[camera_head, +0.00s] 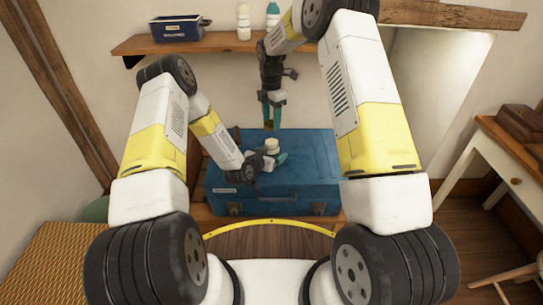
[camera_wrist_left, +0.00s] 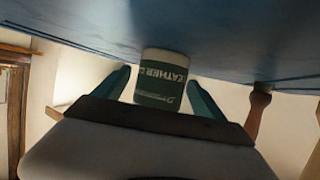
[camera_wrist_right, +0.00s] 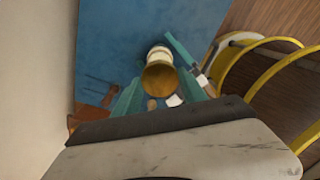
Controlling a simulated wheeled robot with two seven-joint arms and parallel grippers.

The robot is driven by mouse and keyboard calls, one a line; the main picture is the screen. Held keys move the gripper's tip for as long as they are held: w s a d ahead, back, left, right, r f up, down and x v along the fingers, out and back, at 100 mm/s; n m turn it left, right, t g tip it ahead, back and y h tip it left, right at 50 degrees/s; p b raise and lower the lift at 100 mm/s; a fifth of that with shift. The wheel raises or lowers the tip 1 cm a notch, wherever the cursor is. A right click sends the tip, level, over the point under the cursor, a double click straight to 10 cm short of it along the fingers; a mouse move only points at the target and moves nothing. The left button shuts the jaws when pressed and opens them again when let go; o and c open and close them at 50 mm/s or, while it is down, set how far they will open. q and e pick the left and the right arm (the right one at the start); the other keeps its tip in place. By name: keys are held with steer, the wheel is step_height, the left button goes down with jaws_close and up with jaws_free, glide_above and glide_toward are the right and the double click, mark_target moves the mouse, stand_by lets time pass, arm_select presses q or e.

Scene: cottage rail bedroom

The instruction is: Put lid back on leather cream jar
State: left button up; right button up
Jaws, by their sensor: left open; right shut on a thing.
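The leather cream jar (camera_head: 272,145), white with a dark green label, stands on the blue chest (camera_head: 310,165). In the left wrist view the jar (camera_wrist_left: 163,72) appears upside down between the two teal fingers. My left gripper (camera_head: 268,159) is open around it, with a gap visible on each side. My right gripper (camera_head: 273,112) points down above the jar and is shut on the brass-coloured lid (camera_wrist_right: 159,78). In the right wrist view the lid hides part of the jar (camera_wrist_right: 160,52). The lid is apart from the jar.
A wall shelf (camera_head: 215,41) behind holds a dark blue box (camera_head: 178,28) and bottles (camera_head: 243,20). A white side table (camera_head: 510,160) stands at the right, and a wicker surface (camera_head: 55,262) is at the lower left. The chest top right of the jar is clear.

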arm_select(q)
jaws_close()
arm_select(e)
glide_above(271, 142)
steer(key=shift+d+f, duration=0.1)
steer(key=shift+f, duration=2.4)
steer(key=shift+f, duration=0.9)
steer(key=shift+f, duration=0.55)
